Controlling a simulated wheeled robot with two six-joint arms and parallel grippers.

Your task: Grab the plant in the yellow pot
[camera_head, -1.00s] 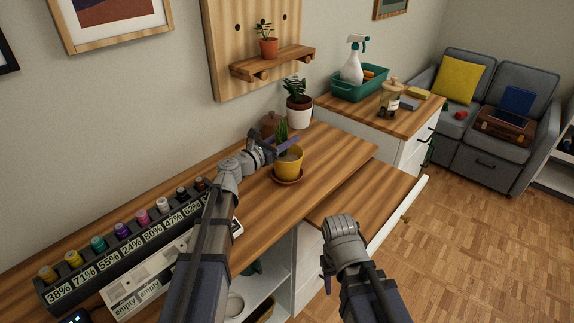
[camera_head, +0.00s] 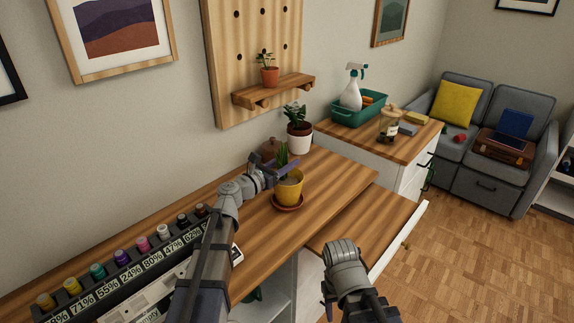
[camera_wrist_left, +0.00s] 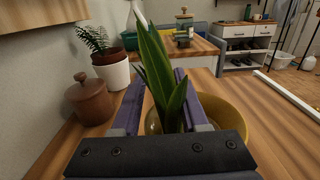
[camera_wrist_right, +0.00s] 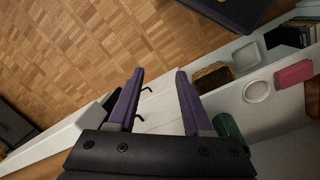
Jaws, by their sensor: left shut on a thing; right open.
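The plant with long green leaves stands in a yellow pot (camera_head: 290,189) on a terracotta saucer (camera_head: 287,204) on the wooden desk. My left gripper (camera_head: 283,170) is shut on the plant at the top of the pot. In the left wrist view the plant's leaves (camera_wrist_left: 163,75) rise between the two purple fingers, with the yellow pot (camera_wrist_left: 228,113) around and below them. The exact grip contact is hidden. My right gripper (camera_wrist_right: 158,95) is open and empty, low in front of the desk over drawers and floor.
A brown lidded jar (camera_wrist_left: 90,100) and a white-potted plant (camera_head: 299,137) stand close behind the yellow pot. A small potted plant (camera_head: 269,75) sits on the wall shelf above. A rack of colored bottles (camera_head: 125,264) lies left. The desk right of the pot is clear.

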